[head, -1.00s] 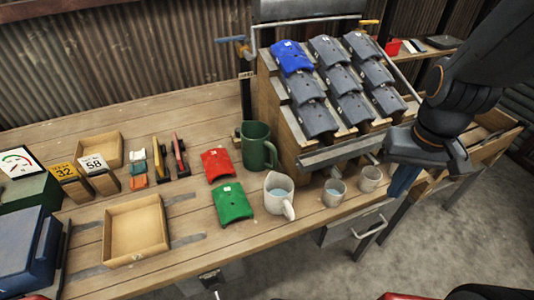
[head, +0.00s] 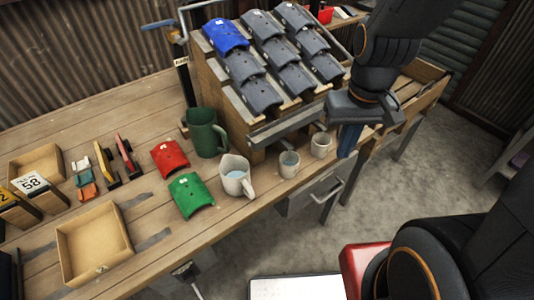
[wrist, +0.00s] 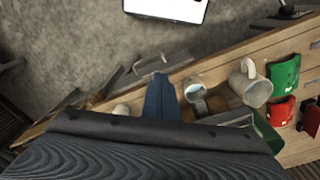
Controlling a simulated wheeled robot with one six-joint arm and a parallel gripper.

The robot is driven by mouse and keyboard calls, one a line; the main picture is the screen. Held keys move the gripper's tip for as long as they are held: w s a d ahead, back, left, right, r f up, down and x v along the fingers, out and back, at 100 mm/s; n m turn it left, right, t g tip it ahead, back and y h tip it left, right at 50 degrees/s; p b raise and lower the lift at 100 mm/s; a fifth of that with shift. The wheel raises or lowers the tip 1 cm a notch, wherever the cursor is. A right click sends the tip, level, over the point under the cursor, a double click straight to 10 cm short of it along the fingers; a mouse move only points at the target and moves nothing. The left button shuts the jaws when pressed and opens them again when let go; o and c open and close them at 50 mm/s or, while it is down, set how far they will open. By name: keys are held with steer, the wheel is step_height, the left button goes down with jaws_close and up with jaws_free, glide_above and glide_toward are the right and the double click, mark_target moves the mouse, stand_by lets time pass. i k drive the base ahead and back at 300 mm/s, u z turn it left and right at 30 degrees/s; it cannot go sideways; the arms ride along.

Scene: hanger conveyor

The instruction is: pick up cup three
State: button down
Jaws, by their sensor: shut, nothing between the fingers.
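Three pale vessels stand in a row along the bench's front edge. They are a larger white mug with a handle (head: 236,177), a small cup with bluish liquid (head: 289,165) and another small cup (head: 321,146) at the right end. No number shows on them, so I cannot tell which is cup three. My gripper (head: 348,141) has blue fingers, shut and empty, just right of the right-end cup. In the wrist view the fingers (wrist: 161,98) point down between the right-end cup (wrist: 122,110), partly hidden by my wrist, and the liquid-filled cup (wrist: 196,98).
A green mug (head: 205,132) stands behind the white mug. A sloped rack (head: 262,135) of grey and blue tiles rises behind the cups. Red (head: 169,158) and green (head: 190,195) tiles lie to the left. A drawer handle (head: 329,191) juts out below the bench edge.

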mark_target(289, 162)
steer(key=u, duration=2.1)
steer(key=k, duration=1.1)
steer(key=z, duration=1.5)
